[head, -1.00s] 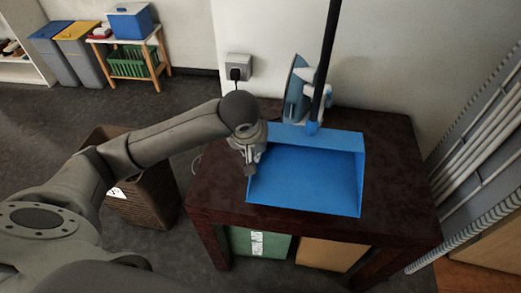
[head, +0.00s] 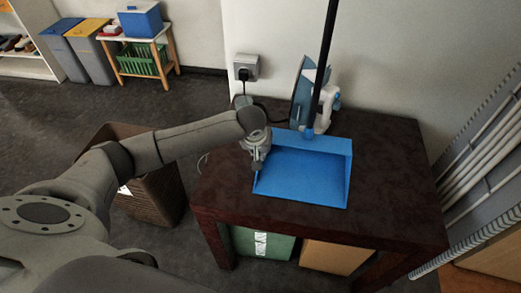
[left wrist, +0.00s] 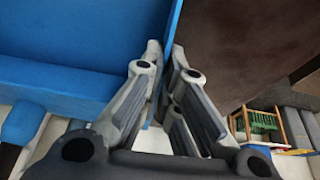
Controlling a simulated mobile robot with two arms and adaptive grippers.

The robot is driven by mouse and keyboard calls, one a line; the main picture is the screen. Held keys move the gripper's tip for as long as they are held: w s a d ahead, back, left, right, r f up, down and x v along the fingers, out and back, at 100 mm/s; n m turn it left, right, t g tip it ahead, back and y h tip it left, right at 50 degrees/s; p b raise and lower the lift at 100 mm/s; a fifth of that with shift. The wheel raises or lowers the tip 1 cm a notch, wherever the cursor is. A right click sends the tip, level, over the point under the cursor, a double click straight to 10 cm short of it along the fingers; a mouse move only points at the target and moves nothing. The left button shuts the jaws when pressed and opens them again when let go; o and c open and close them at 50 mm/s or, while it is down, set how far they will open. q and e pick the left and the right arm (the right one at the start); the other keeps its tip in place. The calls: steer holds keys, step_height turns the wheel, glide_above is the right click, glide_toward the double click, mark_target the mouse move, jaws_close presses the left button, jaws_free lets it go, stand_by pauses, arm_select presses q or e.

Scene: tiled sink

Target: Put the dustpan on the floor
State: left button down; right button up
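The blue dustpan (head: 302,178) is at the dark wooden table (head: 385,190), open side toward me. I cannot tell whether it rests on the tabletop or hangs slightly above it. Its long black handle (head: 323,55) rises from the back and leaves the top of the head view. My left gripper (head: 259,165) is at the dustpan's left side wall. In the left wrist view, the fingers (left wrist: 165,50) are close together on either side of the blue wall (left wrist: 172,18) and appear to pinch it. My right gripper is not in view.
An iron (head: 304,92) stands behind the dustpan near the wall. A brown basket (head: 155,190) stands on the floor left of the table, under my left arm. Green and brown boxes (head: 335,257) sit below the table. Grey floor (head: 60,130) is clear at the left.

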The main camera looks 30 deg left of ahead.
arm_select(q)
steer(key=c, duration=2.1)
jaws_free()
steer(key=shift+f, duration=0.1)
steer(key=o, duration=0.5)
steer(key=shift+c, duration=0.2)
